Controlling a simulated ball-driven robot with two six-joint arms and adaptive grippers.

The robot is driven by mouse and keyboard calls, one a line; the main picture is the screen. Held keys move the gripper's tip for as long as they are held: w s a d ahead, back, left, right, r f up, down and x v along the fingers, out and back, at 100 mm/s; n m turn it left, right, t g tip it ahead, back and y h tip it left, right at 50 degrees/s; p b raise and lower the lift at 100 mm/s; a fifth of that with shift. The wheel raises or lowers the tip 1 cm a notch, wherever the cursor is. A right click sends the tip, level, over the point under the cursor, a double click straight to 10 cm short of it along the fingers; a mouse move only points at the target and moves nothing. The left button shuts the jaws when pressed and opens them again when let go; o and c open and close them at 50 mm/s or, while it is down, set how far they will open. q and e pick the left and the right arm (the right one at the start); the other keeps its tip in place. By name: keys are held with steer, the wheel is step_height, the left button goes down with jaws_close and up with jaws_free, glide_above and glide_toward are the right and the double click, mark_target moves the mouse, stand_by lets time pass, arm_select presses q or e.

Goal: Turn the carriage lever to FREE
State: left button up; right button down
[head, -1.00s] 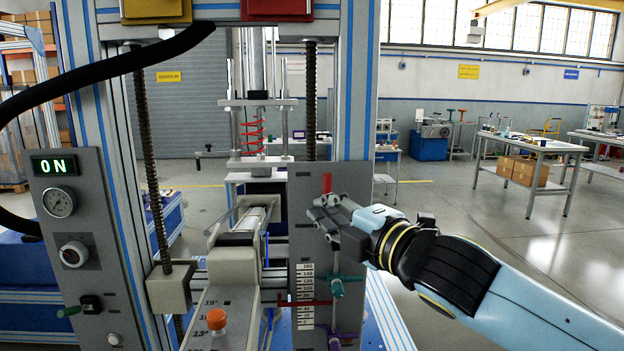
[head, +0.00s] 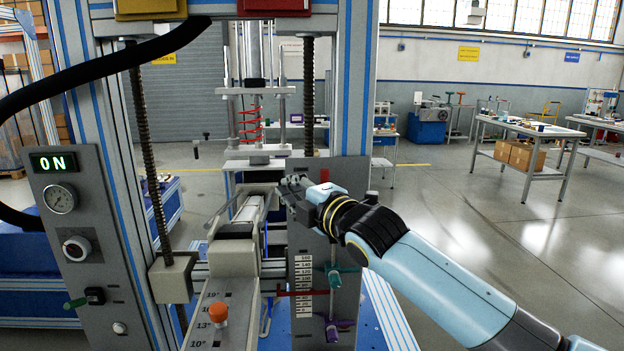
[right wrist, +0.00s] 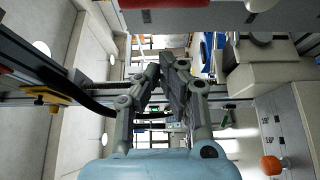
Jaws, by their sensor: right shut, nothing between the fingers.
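My right gripper (head: 288,189) is shut and empty in front of the upper left part of a grey upright plate (head: 350,220). It also shows shut in the right wrist view (right wrist: 168,72). A red upright piece (head: 324,175) shows just above my gripper and wrist, partly hidden by them. Lower on the plate are a teal-handled lever (head: 345,269) and a purple-handled part (head: 341,323). A green-handled lever (head: 76,303) is on the left panel. No FREE label is readable, so I cannot tell which is the carriage lever. My left gripper is not in view.
A scale (head: 303,285) with a red pointer is on the plate. An orange knob (head: 218,313) stands on the angle-marked arm (head: 205,335). Threaded rods and a black hose (head: 100,65) are at left. The floor at right is open before the workbenches (head: 530,135).

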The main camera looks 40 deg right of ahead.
steer(key=d, duration=0.1)
steer(key=s+d, duration=0.1)
steer(key=d, duration=0.1)
steer(key=shift+s+d+f, duration=0.1)
steer(key=shift+s+d, duration=0.15)
steer(key=shift+s, duration=0.05)
